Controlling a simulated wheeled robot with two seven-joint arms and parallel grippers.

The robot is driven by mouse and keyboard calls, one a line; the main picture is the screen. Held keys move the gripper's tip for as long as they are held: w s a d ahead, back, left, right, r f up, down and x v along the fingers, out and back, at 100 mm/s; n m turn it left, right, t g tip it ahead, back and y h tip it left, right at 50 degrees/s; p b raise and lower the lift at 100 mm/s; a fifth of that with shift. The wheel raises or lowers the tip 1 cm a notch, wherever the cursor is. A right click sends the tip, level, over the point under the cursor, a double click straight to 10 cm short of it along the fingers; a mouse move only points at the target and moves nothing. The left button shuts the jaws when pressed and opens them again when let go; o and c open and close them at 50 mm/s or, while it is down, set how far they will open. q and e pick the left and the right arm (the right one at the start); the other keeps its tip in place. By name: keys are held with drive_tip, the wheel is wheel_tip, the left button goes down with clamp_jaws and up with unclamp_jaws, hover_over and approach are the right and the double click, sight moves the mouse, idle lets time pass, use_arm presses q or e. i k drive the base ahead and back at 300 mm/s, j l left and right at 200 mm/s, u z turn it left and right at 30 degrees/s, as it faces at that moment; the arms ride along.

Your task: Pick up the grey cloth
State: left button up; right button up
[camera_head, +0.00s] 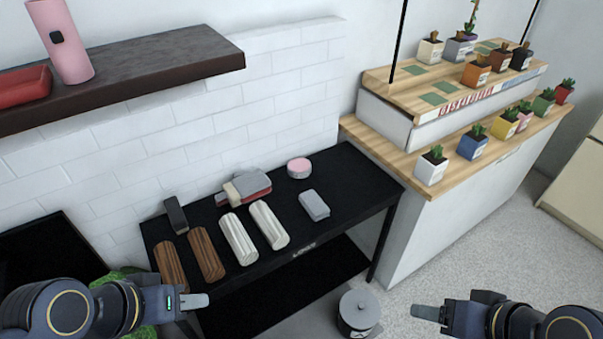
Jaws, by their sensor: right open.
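A small grey block-like thing (314,205), which looks like the folded grey cloth, lies on the black table (345,185) toward its right half. My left gripper (196,301) is at the lower left, in front of the table and well apart from the cloth. Only one finger of it shows clearly, so its opening is hard to judge. My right gripper (425,313) is open at the lower right, over the floor and apart from the cloth. Nothing is seen in either gripper.
Left of the cloth lie white rolls (268,225), brown rolls (206,254), a dark upright block (176,215) and a red-and-beige pile (246,187). A pink round tin (299,168) sits behind it. A lidded grey bin (358,312) stands on the floor. A wooden counter (400,160) with potted plants adjoins the right.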

sight(318, 210)
drive_tip(key=i+l+z, duration=0.25)
drive_tip(key=l, duration=0.25)
drive_tip(key=i+l+z, duration=0.3)
drive_tip(key=i+l, duration=0.1)
drive_tip(key=i, duration=0.1)
